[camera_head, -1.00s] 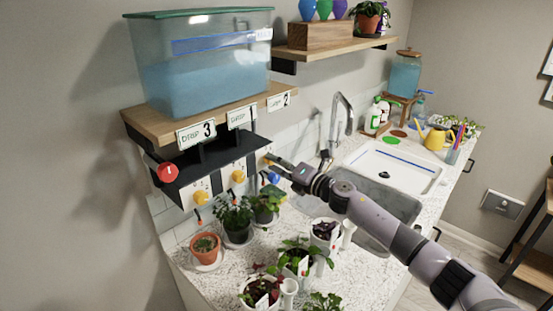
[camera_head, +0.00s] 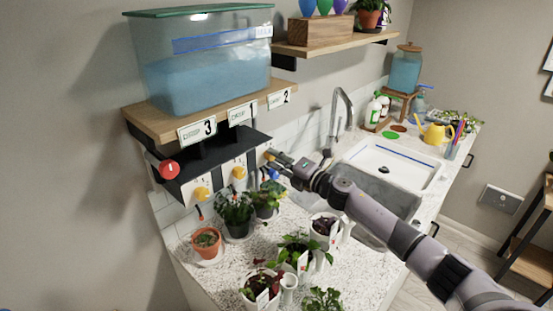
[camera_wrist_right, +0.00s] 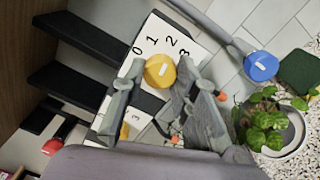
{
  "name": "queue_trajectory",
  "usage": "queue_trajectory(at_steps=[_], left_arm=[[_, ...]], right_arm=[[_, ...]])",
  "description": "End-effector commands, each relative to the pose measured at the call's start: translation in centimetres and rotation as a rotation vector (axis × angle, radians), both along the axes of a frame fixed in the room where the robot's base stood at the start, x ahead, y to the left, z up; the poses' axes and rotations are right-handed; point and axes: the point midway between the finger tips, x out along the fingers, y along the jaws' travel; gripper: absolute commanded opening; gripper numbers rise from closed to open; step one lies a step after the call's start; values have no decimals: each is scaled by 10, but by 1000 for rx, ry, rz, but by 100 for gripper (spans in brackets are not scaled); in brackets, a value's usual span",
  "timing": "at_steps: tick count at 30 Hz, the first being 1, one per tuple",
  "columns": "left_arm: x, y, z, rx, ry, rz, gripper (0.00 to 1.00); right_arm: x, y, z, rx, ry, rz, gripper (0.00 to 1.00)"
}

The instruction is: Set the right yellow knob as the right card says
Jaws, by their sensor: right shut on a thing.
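The right yellow knob (camera_wrist_right: 160,70) sits on a white dial plate (camera_wrist_right: 150,42) printed 0, 1, 2, 3. A short white mark shows on the knob's face; I cannot tell surely which number it points at. My right gripper (camera_wrist_right: 160,82) is shut on this knob, a fingertip at each side. In the head view my right gripper (camera_head: 272,158) reaches the dial from the right and hides much of it. The right card (camera_head: 279,99) on the shelf edge reads 2. My left gripper is not in view.
Two other yellow knobs (camera_head: 202,194) (camera_head: 239,172) and a red knob (camera_head: 169,169) are to the left. A blue knob (camera_wrist_right: 261,66) is close by. Potted plants (camera_head: 234,212) stand below on the counter. The water tank (camera_head: 205,65) is above; the sink (camera_head: 380,190) is right.

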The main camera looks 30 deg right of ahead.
Motion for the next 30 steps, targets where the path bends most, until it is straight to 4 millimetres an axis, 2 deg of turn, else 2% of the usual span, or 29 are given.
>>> queue_trajectory(at_steps=[9, 20, 23, 30], left_arm=[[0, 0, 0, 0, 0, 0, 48], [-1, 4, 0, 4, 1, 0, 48], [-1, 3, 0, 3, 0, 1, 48], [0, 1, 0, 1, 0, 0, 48]], right_arm=[[0, 0, 0, -1, 0, -1, 47], [-2, -1, -1, -2, 0, 0, 48], [-10, -4, -2, -2, 1, -1, 48], [-47, -17, -4, -5, 3, 0, 48]])
